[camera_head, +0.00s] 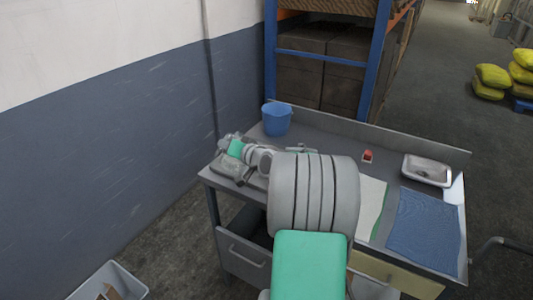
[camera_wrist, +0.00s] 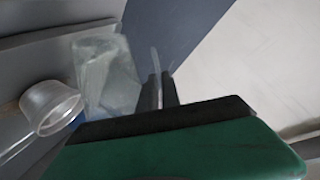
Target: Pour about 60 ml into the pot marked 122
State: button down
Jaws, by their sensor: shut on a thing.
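In the wrist view my gripper's dark fingers (camera_wrist: 161,88) are shut on a thin pale upright strip, which looks like the handle of a clear jug (camera_wrist: 106,72). The jug is just left of the fingers and looks blurred; I cannot tell how much liquid is in it. A small clear round pot (camera_wrist: 50,107) lies left of and below the jug in the picture, apart from it. I can read no mark on it. In the head view my arm's end is over the table's left part, and the fingers, jug and pot cannot be made out clearly.
The grey table (camera_head: 325,140) has a raised back edge. A blue bucket (camera_head: 277,120) stands at its back left. A small red object (camera_head: 367,156), a metal tray (camera_head: 427,170) and a blue cloth (camera_head: 424,228) are to the right. A wall (camera_head: 110,150) rises at left.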

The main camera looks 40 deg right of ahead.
dwell(0.9)
jog(key=w+a+f+n+h+b, duration=0.1)
jog(key=a+f+n+b, duration=0.3)
jog(key=b, duration=0.8)
jog(key=a+n+h, duration=0.1)
jog(key=a+n, duration=0.1)
jog(key=a, duration=0.1)
jog(key=shift+w+a+f+n+g+h, duration=0.25)
jog(key=shift+n+g+h, duration=0.05)
jog(key=shift+h, duration=0.1)
